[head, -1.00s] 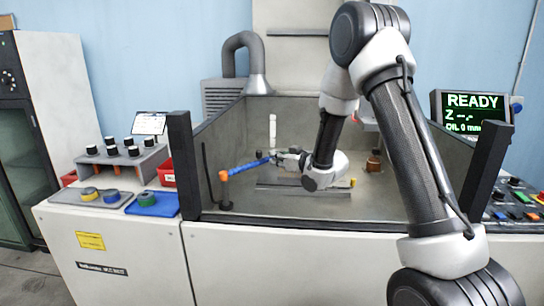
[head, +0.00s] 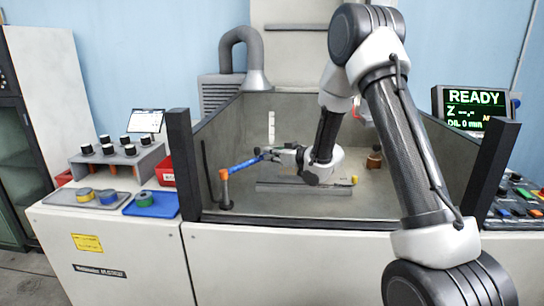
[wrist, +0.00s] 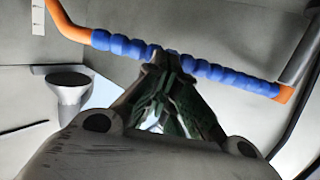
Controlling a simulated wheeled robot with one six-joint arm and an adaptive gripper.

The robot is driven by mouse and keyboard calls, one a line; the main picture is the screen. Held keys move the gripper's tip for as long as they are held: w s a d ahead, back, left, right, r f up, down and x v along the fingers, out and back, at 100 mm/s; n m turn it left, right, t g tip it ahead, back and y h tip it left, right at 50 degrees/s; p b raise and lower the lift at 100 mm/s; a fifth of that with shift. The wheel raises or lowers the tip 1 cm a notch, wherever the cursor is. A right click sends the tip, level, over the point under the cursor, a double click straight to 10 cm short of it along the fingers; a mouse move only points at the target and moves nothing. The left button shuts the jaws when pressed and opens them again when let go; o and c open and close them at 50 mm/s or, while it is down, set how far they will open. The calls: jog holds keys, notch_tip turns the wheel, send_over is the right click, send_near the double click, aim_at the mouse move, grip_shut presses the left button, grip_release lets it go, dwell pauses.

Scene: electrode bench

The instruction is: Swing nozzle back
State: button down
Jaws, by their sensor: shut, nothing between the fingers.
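The nozzle is a blue segmented hose (head: 245,163) with orange ends, standing on a dark post at the left of the tank. In the head view its free end points right, toward my gripper (head: 272,153). In the wrist view the blue hose (wrist: 120,45) runs across the top, with one orange end at upper left and the other at right by a grey post. My gripper (wrist: 165,58) is shut and empty, its fingertips at the middle of the hose. They overlap it in the picture; I cannot tell whether they touch.
The tank's walls and dark corner posts (head: 184,160) surround my gripper. A metal bar (head: 300,188) lies on the tank floor below. A copper-coloured piece (head: 374,160) stands at the right. A display (head: 474,108) reads READY. A blue tray (head: 152,205) and electrode rack (head: 120,158) stand outside left.

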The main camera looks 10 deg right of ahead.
jog(key=w+a+n+g+y, duration=0.4)
jog(key=w+a, duration=0.4)
jog(key=shift+w+a+n+g, duration=0.15)
jog(key=shift+w+n+g, duration=0.15)
jog(key=shift+w+g, duration=0.1)
jog(key=shift+r, duration=0.1)
dwell(0.4)
